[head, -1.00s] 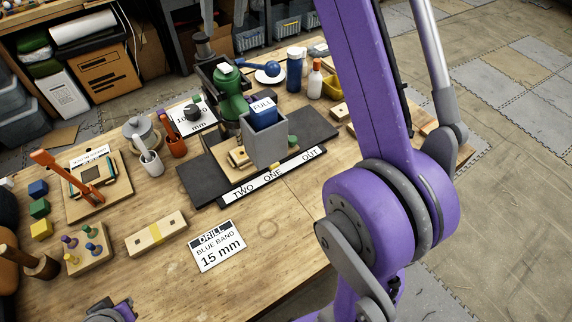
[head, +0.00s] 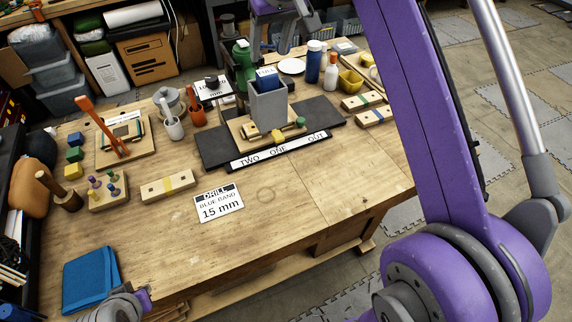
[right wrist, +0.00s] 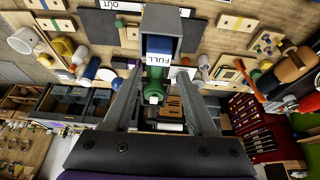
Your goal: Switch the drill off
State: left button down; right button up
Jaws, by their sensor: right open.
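My right gripper (head: 290,42) is in the air at the top, right of the drill and above the bench. A switch cannot be made out. My left gripper's fingers are not seen.
Blue (head: 313,62) and white (head: 331,70) bottles stand to the right. A DRILL card (head: 218,203) lies in front. The bench's front right is mostly clear.

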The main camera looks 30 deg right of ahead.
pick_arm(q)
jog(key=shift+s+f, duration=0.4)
pick_arm(e)
jog(key=s+a+f, duration=0.2)
jog(key=s+f, duration=0.2)
jog(key=f, duration=0.6)
jog(key=s+a+f, duration=0.1)
jog(key=s+f, duration=0.4)
jog(key=f, duration=0.5)
jog(key=shift+a+t, duration=0.3)
jog(key=shift+a, duration=0.05)
jog(key=shift+f, duration=0.1)
jog(key=shift+n+t, duration=0.3)
jog(key=s+f, duration=0.3)
jog(key=f, duration=0.2)
jog(key=s+a+f, duration=0.1)
jog(key=s+f, duration=0.2)
jog(key=f, duration=0.2)
jog(key=s+f, duration=0.4)
jog(key=f, duration=0.1)
jog(key=shift+a+f, duration=0.1)
jog(key=shift+a, duration=0.2)
jog(key=shift+w, duration=0.1)
